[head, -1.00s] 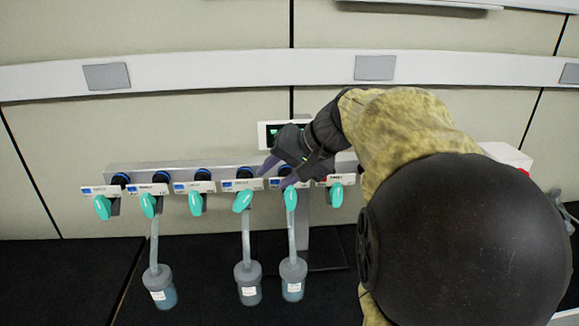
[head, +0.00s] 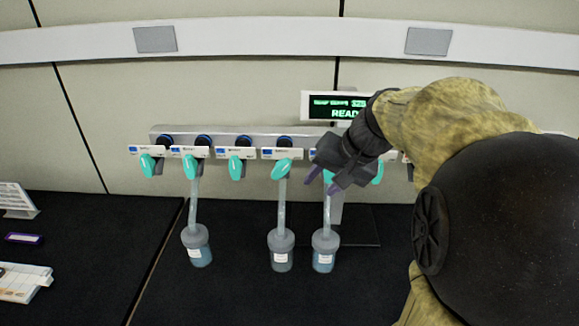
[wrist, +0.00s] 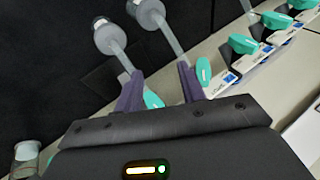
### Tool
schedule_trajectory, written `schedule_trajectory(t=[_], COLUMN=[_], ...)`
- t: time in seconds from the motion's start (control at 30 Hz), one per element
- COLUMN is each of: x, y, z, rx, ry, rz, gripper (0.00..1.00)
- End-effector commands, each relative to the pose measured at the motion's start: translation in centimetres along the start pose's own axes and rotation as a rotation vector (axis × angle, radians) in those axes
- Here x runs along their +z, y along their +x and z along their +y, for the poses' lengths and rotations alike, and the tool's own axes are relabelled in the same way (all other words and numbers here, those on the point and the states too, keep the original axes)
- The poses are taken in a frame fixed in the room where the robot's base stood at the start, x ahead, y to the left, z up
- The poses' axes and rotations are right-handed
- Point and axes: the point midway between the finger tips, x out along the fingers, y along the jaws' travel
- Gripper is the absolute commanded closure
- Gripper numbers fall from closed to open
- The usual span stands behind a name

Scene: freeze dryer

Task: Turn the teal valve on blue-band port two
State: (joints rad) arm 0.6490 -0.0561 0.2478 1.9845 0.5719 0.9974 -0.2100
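A row of teal valves hangs under white port labels with blue marks. From the left in the head view they are the first (head: 148,166), second (head: 191,168), third (head: 236,168), fourth (head: 282,168), fifth (head: 328,177) and one right of my gripper (head: 378,173). The label writing is too small to read, so I cannot tell which is port two. My gripper (head: 322,181) is at the fifth valve, its purple fingers apart and empty. In the wrist view (wrist: 158,82), one teal valve (wrist: 153,100) shows between the fingers and another (wrist: 203,72) beside the right finger. Contact is unclear.
Tubes run down to three flasks, the left (head: 197,246), middle (head: 281,250) and right (head: 325,250). A display (head: 333,107) reads READY, partly hidden by my arm. The black bench has free room in front. Papers (head: 22,283) lie at the far left.

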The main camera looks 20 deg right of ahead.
Motion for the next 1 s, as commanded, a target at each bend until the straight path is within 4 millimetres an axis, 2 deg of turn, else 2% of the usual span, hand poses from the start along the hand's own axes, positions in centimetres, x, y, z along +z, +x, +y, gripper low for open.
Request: schedule_trajectory(t=[0.03, 0.2, 0.43, 0.53, 0.63, 1.0], x=[1.5, 5.9, 12.1, 14.1, 15.1, 15.3], y=[2.1, 7.3, 12.3, 13.5, 14.1, 14.2], z=[0.6, 3.3, 6.0, 6.6, 6.9, 7.1], rx=[0.045, 0.195, 0.327, 0.35, 0.357, 0.359], ry=[-0.024, -0.124, -0.341, -0.425, -0.474, -0.487], rz=[-0.029, -0.078, -0.118, -0.127, -0.129, -0.128], gripper=[0.6, 0.6, 0.6, 0.6, 0.6, 0.6])
